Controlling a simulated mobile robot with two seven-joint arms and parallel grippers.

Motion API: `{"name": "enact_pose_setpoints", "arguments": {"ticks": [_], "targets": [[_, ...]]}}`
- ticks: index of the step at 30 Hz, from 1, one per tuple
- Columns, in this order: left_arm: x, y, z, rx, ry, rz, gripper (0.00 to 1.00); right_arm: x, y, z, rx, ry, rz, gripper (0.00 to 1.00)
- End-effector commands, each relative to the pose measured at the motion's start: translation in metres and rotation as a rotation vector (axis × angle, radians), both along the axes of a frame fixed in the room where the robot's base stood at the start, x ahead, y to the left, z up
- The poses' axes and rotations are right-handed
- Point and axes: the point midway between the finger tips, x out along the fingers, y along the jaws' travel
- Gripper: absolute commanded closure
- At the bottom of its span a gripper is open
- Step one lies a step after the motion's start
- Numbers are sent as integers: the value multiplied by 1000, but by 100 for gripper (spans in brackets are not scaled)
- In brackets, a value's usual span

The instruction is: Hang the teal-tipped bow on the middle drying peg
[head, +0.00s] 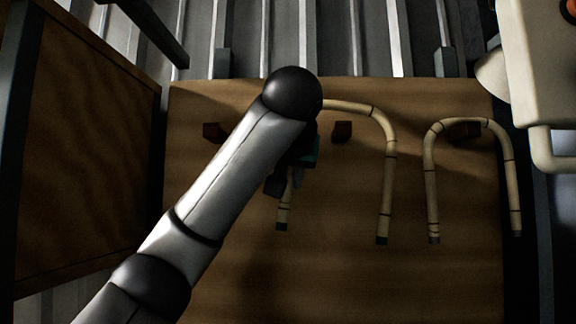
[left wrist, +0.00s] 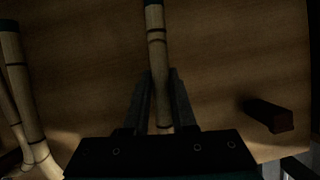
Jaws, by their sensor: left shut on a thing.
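The held bow (head: 390,150) is a pale rattan U with dark bands, its two legs pointing down and ending in dark tips whose teal is hard to make out. My left gripper (left wrist: 160,100) is shut on its left leg (left wrist: 157,60); my arm hides much of the grip in the head view. The middle peg (head: 342,131), a dark red block, shows between the bow's legs, below its arch. I cannot tell whether the arch touches it. The left peg (head: 212,131) is bare; it also shows in the left wrist view (left wrist: 270,115). My right gripper is out of view.
A second bow (head: 432,180) hangs over the right peg (head: 467,130), close to the held bow's right leg. The pegs are on a wooden board (head: 330,285). A brown panel (head: 80,140) stands at left, and a beige box-like unit (head: 540,60) at upper right.

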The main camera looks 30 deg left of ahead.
Motion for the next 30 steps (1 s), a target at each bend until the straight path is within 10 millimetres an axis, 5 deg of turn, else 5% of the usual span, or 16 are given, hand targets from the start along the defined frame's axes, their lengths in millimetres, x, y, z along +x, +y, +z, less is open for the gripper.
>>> {"name": "enact_pose_setpoints", "arguments": {"ticks": [15,30], "targets": [[27,20,-3,-5,4,8,100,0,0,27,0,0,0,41],[38,26,-13,-4,0,6,100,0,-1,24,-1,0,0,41]]}}
